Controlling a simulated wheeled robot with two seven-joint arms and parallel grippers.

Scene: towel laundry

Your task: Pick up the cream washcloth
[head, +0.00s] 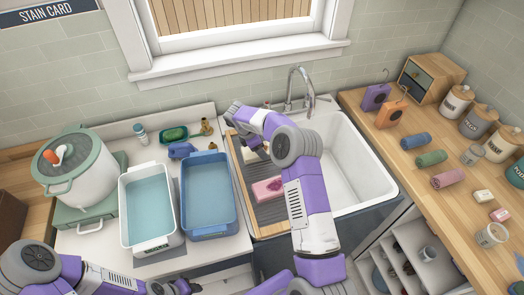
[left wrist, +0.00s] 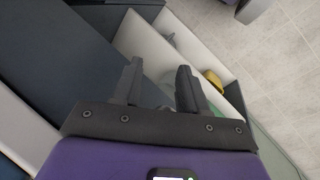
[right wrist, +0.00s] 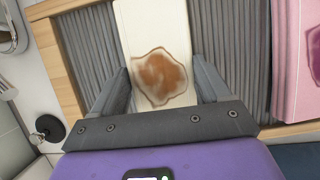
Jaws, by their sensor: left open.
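The cream washcloth (right wrist: 158,45) has a brown stain and lies flat on a grey ribbed rack in the right wrist view. In the head view it is a small cream patch (head: 249,156), partly hidden by my right arm. My right gripper (right wrist: 161,84) is open over the cloth's near end, with one finger on each side of it; I cannot tell whether they touch it. In the head view this gripper (head: 262,149) is mostly hidden behind its own wrist. My left gripper (left wrist: 158,82) is open and empty, away from the washcloth.
A pink stained cloth (head: 268,189) lies on the same wood-edged rack (head: 272,212). The white sink (head: 350,165) is to the right. A white basin (head: 130,235) and a blue basin (head: 207,228) stand left. Rolled cloths and jars line the right counter (head: 405,165).

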